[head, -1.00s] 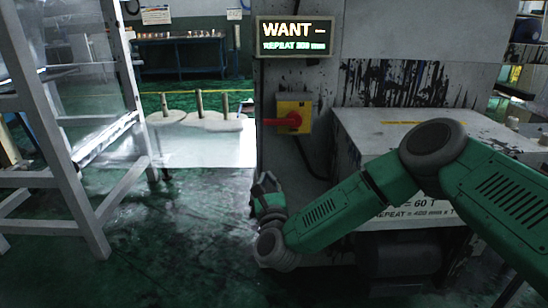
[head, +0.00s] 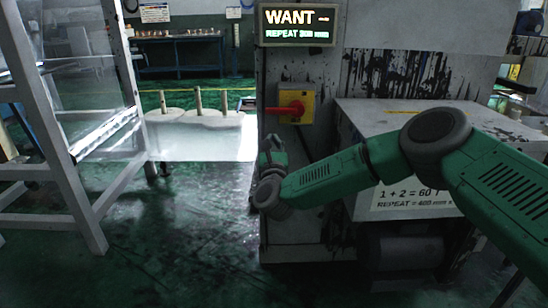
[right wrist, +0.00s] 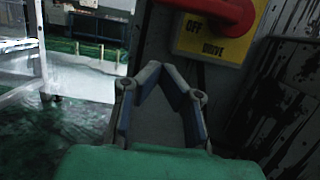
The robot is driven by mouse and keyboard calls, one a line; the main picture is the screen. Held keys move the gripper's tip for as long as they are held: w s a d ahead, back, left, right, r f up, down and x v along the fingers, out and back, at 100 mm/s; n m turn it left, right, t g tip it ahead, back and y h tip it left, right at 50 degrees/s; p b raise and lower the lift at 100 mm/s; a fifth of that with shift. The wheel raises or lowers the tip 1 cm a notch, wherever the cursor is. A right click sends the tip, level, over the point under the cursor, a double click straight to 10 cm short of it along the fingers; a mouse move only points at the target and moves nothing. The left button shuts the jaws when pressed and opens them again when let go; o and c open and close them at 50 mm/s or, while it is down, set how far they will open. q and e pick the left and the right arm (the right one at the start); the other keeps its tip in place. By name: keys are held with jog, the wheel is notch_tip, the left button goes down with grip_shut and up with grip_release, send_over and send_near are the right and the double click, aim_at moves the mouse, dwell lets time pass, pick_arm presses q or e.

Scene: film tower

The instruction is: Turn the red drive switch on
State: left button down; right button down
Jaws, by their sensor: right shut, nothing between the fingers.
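The red drive switch (head: 291,108) sits on a yellow plate (head: 308,107) on the grey machine's front. Its red handle lies horizontal, pointing left. In the right wrist view, the red handle (right wrist: 215,12) crosses the top, above the yellow plate (right wrist: 212,42) lettered "OFF" and "DRIVE". My right gripper (head: 271,146) is below and slightly left of the switch, pointing up. In the wrist view, its fingertips (right wrist: 153,72) meet with nothing between them. The gripper looks apart from the handle. My left gripper is not in view.
A lit display (head: 298,25) reads "WANT" and "REPEAT" above the switch. A pale machine box (head: 375,125) stands to the right, behind my right arm. A white frame (head: 85,210) stands at left. The green floor (head: 185,225) between is clear.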

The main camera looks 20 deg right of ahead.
aim_at(285, 110)
jog(key=shift+w+d+r+b, duration=0.2)
jog(key=shift+w+r, duration=0.15)
jog(key=shift+r, duration=0.4)
jog(key=shift+w+d+r+b, duration=0.15)
jog(key=shift+w+r, duration=0.25)
jog(key=shift+r, duration=0.3)
jog(key=shift+w+d+r+b, duration=0.2)
jog(key=shift+w+r, duration=0.15)
jog(key=shift+r, duration=0.4)
jog(key=shift+a, duration=0.2)
jog(key=shift+s+r, duration=0.1)
